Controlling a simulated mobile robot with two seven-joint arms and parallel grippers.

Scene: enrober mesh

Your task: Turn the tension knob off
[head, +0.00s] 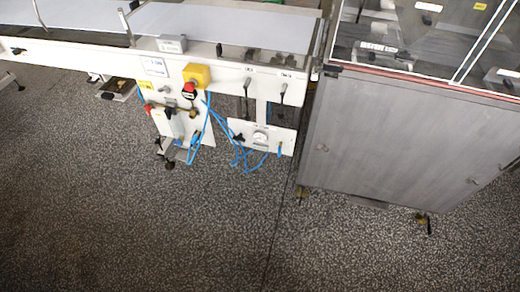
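The machine (120,62) with the light conveyor top stands at the upper left. On its lower white panel (270,146) there is a small black knob (238,137) beside a round white dial (260,138). Two dark levers hang above, a left one (247,84) and a right one (283,92), with small labels too small to read. I cannot tell which of these is the tension knob or how it is set. Neither of my grippers is in view.
A yellow box with a red button (190,88) sits on the machine front. Blue hoses (240,157) hang below. A grey cabinet (410,140) with a clear-windowed top stands close on the right. The speckled floor (200,230) in front is clear.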

